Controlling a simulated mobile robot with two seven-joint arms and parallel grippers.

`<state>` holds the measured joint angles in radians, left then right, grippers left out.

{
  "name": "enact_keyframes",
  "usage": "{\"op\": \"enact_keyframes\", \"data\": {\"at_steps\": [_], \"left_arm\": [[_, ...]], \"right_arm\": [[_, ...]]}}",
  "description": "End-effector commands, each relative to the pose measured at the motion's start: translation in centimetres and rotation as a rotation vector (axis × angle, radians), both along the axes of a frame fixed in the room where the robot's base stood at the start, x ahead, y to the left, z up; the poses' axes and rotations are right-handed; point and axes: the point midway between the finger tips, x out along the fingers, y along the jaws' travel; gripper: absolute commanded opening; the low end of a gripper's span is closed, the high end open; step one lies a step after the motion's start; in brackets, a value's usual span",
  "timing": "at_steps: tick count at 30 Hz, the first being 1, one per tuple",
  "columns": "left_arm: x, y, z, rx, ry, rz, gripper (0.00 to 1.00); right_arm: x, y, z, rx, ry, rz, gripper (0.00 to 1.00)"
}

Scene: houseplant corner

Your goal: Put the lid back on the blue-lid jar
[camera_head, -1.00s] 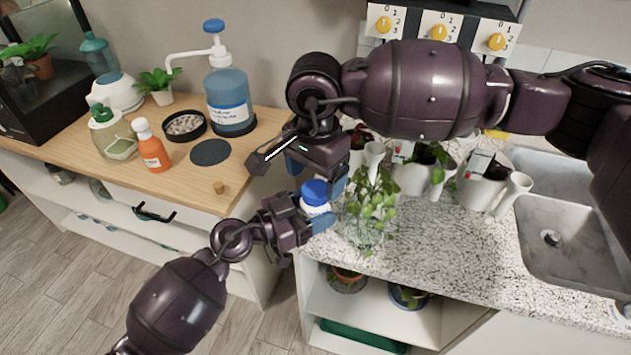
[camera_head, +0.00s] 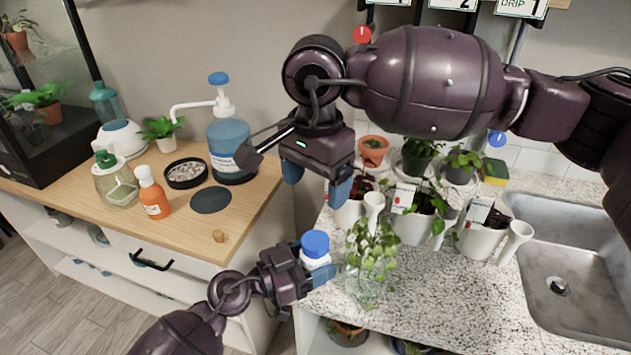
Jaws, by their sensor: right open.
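The white jar (camera_head: 312,262) is upright, with the blue lid (camera_head: 315,243) on its mouth. The lid looks level; whether it is screwed tight I cannot tell. My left gripper (camera_head: 308,275) is shut around the jar's body, with one blue fingertip showing in front of it. It holds the jar near the gap between the wooden counter and the granite counter. My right gripper (camera_head: 316,184) is open and empty above the lid, its two blue fingers pointing down and clear of it.
A glass with a leafy cutting (camera_head: 368,272) stands just right of the jar. Several white planters (camera_head: 411,228) and a sink (camera_head: 570,265) are further right.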

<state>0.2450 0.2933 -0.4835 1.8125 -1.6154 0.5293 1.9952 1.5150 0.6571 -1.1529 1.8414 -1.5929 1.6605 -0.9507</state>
Motion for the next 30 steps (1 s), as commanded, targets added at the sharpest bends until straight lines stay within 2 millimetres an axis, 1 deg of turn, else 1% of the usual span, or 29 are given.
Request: {"op": "enact_keyframes", "data": {"at_steps": [1,4,5,12,16,20,27,30], "left_arm": [[0.0,0.0,0.0,0.0,0.0,0.0,0.71],[0.0,0.0,0.0,0.0,0.0,0.0,0.86],[0.0,0.0,0.0,0.0,0.0,0.0,0.89],[0.0,0.0,0.0,0.0,0.0,0.0,0.89],[-0.3,0.6,0.0,0.001,0.0,0.001,0.89],[-1.0,2.1,0.0,0.003,0.0,0.002,0.89],[-3.0,6.1,0.0,0.003,0.001,0.002,0.89],[-3.8,7.4,0.0,0.002,0.001,0.001,0.89]], "right_arm": [[0.0,0.0,0.0,0.0,0.0,0.0,0.8],[0.0,0.0,0.0,0.0,0.0,0.0,0.8],[0.0,0.0,0.0,0.0,0.0,0.0,0.8],[0.0,0.0,0.0,0.0,0.0,0.0,0.8],[0.0,0.0,0.2,-0.001,-0.002,0.0,0.8],[-0.1,0.0,0.7,0.0,-0.008,0.0,0.8],[-0.2,0.0,1.4,0.0,-0.015,0.0,0.8],[-0.2,0.0,1.6,0.0,-0.017,0.0,0.8]]}}
